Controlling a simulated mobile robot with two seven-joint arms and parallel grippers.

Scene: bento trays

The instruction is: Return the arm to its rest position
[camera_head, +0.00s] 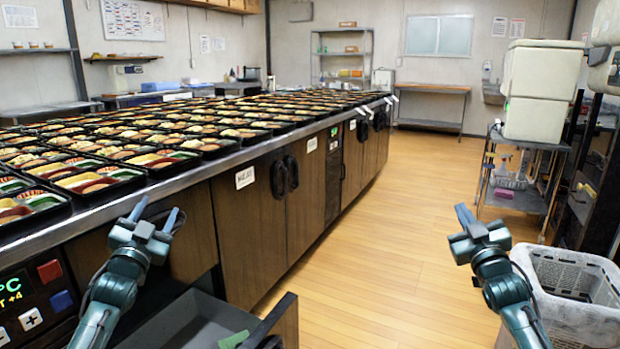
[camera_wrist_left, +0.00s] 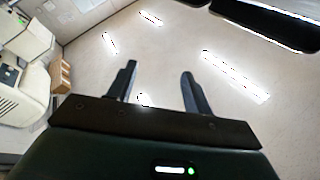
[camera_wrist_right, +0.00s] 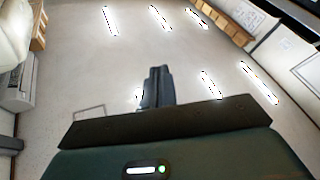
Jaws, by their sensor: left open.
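My left gripper (camera_head: 155,213) is raised in front of the counter (camera_head: 200,172), with its fingers pointing up. The left wrist view shows its two fingers (camera_wrist_left: 159,82) spread apart with nothing between them. My right gripper (camera_head: 463,214) is raised over the wooden floor, right of the counter, also pointing up. The right wrist view shows its fingers (camera_wrist_right: 158,84) pressed together with nothing visible in them. Both wrist views look towards the ceiling. Neither gripper touches anything visible.
Rows of black bento trays (camera_head: 100,180) cover the counter. An open drawer (camera_head: 190,322) with a green piece (camera_head: 233,340) in it lies below, right of my left arm. A grey basket (camera_head: 575,310) stands beside my right arm. A cart (camera_head: 520,200) stands behind it. The aisle floor (camera_head: 400,220) is clear.

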